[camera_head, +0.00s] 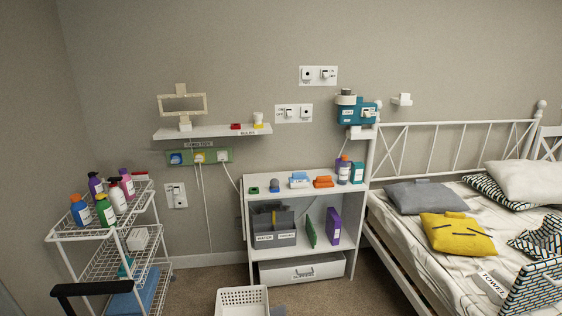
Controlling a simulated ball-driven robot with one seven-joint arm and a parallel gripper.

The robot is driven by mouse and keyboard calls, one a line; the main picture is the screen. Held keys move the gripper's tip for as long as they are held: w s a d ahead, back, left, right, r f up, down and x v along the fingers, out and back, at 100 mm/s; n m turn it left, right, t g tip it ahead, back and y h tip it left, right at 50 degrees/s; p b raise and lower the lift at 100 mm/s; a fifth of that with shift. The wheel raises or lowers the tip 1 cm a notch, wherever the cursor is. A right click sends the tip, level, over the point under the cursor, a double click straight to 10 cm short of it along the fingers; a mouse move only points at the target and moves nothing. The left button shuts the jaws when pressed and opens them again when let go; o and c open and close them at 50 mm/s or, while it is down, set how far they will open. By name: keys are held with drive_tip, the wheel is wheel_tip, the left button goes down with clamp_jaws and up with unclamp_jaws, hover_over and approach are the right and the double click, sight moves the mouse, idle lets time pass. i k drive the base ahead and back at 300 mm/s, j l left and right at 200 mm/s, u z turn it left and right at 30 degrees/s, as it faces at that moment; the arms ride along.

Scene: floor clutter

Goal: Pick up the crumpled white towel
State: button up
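I cannot make out a crumpled white towel for certain. A white tag reading "TOWEL" (494,284) lies at the lower right, on the rumpled pale bedding (410,240) of the bed, beside a black-and-white patterned cushion (535,285). A plump white pillow-like item (530,181) lies at the far right of the bed. My gripper is not in view.
A white wire cart (95,232) with several bottles stands at the left. A white shelf unit (258,185) stands against the wall, and a white basket (243,300) is on the floor in front. Grey (425,196) and yellow (458,235) cushions lie on the bed.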

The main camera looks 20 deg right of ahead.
sight(496, 285)
drive_tip(key=i+z, duration=0.3)
drive_tip(key=i, duration=0.2)
drive_tip(key=i+z, duration=0.3)
drive_tip(key=i, duration=0.2)
drive_tip(key=i+j+z, duration=0.25)
drive_tip(key=i, duration=0.2)
drive_tip(key=i+l+z, duration=0.2)
drive_tip(key=i, duration=0.25)
drive_tip(key=i+l+z, duration=0.2)
drive_tip(key=i, duration=0.3)
